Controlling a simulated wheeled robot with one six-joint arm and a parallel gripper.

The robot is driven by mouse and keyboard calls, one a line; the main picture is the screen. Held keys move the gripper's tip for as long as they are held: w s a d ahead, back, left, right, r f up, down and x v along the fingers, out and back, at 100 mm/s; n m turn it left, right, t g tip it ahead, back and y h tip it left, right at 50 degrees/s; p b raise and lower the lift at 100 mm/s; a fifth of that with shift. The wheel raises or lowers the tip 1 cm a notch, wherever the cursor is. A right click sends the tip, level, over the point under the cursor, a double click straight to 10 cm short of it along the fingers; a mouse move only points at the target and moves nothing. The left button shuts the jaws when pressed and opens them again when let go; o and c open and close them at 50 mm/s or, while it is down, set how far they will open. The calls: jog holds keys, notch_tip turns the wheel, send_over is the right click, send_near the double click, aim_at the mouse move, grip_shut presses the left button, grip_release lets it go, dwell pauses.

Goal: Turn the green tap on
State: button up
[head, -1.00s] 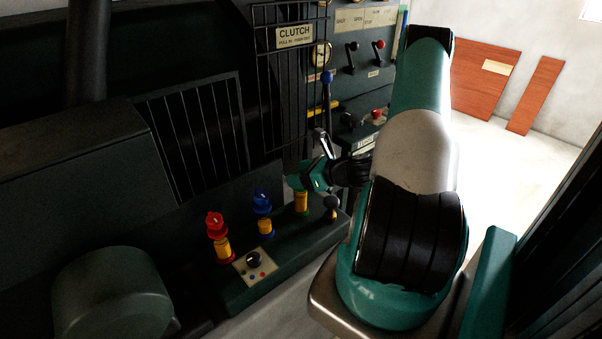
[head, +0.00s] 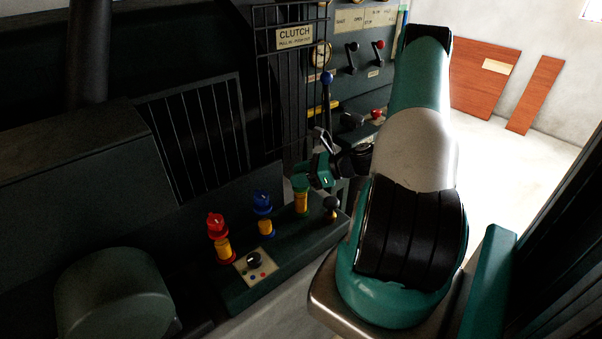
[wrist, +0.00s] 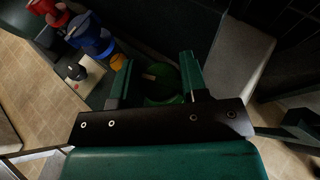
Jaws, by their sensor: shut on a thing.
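The green tap (head: 301,184) stands on a yellow stem at the right of a row of taps on the dark bench. My gripper (head: 306,176) is at the tap's top in the head view, partly covering it. In the wrist view, the green tap (wrist: 160,84) lies between the two teal fingers of my gripper (wrist: 157,80), which are shut on it. A small pale mark shows on the tap's top there. The exact contact of the fingertips is hard to see in the dark.
A blue tap (head: 262,201) and a red tap (head: 217,225) stand to the left. A panel with a black knob (head: 254,259) lies in front of them. A black-topped lever (head: 331,204) stands close on the right. The barred guard (head: 195,135) rises behind.

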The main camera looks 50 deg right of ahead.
jog(key=n+g+y, duration=0.4)
jog(key=n+y, duration=0.1)
jog(key=shift+n, duration=0.3)
jog(key=shift+n+g+y+p, duration=0.9)
jog(key=shift+n+g+p, duration=0.2)
jog(key=shift+n+g, duration=1.05)
jog(key=shift+g, duration=0.25)
jog(key=o, duration=0.9)
jog(key=shift+c, duration=0.2)
notch_tip(320, 180, up, 20)
jog(key=p, duration=1.9)
jog(key=shift+p, duration=0.35)
